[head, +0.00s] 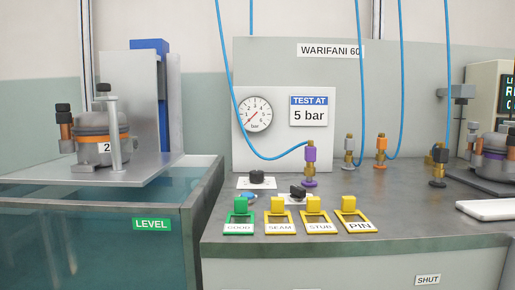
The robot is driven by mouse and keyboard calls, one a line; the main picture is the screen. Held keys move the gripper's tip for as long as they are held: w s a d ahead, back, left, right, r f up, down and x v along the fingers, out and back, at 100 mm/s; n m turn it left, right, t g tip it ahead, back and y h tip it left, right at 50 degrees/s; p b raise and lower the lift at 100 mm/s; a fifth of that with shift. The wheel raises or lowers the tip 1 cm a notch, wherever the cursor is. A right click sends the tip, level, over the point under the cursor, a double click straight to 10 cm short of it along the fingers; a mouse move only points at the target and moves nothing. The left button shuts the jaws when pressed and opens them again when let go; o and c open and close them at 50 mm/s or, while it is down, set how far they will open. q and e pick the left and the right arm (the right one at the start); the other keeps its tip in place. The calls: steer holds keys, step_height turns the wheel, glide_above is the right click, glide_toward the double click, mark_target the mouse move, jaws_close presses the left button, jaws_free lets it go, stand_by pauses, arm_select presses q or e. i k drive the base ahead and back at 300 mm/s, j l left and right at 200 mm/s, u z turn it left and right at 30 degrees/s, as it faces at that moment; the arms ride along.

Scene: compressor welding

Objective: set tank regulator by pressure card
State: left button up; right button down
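The pressure card (308,111) on the grey panel has a blue band and reads "TEST AT 5 bar". Left of it is a round white gauge (254,114) marked in bar. Its red needle points to the lower left, by the low end of the scale. Below the gauge, a black round knob (257,177) stands on a white plate on the bench, apparently the regulator. A black switch or lever (298,191) sits on another small plate to its right. The plate lettering is too small to read. Neither of my grippers is in view.
Blue hoses hang to a purple coupling (310,156) and an orange one (381,148); grey and dark ones stand nearby. Green and yellow tags (318,228) line the bench front. A compressor (101,136) sits on a platform over the water tank (190,200) at left.

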mark_target(256, 175)
steer(key=k+j+z, duration=0.1)
steer(key=z, duration=0.25)
steer(key=k+z, duration=0.35)
steer(key=k+j+z, duration=0.1)
steer(key=z, duration=0.25)
